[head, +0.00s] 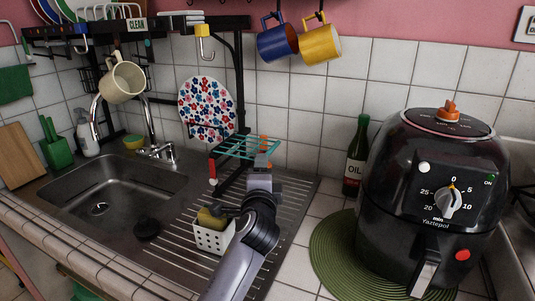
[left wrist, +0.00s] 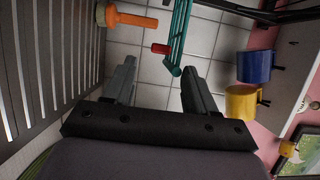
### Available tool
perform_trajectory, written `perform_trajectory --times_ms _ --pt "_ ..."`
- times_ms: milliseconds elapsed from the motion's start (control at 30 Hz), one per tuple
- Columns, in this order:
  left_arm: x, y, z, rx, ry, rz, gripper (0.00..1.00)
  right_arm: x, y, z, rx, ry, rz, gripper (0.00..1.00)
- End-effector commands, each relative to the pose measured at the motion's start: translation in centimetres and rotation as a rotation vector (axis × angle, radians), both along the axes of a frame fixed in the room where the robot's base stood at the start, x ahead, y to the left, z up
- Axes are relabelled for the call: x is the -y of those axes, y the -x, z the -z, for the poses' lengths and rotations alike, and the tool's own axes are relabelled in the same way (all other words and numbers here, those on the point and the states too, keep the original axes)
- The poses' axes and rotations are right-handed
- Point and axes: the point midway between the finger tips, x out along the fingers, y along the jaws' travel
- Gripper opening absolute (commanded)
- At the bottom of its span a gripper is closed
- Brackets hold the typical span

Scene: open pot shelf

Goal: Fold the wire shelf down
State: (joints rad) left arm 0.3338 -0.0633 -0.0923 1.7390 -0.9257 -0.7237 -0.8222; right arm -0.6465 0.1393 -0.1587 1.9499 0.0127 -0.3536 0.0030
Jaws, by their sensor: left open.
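The teal wire shelf (head: 240,147) sticks out from the black rack frame above the drainboard and looks roughly level. In the left wrist view the wire shelf (left wrist: 178,35) is seen nearly edge-on, with a red tip (left wrist: 160,48) beside it. My left gripper (head: 262,163) is at the shelf's right front side in the head view, partly covering it. My right gripper is not in view.
A white sponge holder (head: 213,238) stands on the drainboard left of my arm. An orange-handled thing (left wrist: 135,20) is near the left finger. An oil bottle (head: 356,158) and black air fryer (head: 425,235) stand right. Blue (head: 277,42) and yellow mugs (head: 320,45) hang above.

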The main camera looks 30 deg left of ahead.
Motion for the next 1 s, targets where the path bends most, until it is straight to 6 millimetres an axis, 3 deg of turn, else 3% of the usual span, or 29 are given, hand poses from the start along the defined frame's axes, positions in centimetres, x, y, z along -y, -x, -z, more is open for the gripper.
perform_trajectory --times_ms 600,1000 --pt "-2.9 -5.9 0.1 0.001 -0.002 -0.001 0.56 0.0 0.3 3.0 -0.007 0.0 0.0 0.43" --pt "-3.1 -6.3 0.0 0.001 0.0 0.0 0.56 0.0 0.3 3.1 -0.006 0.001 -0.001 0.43"
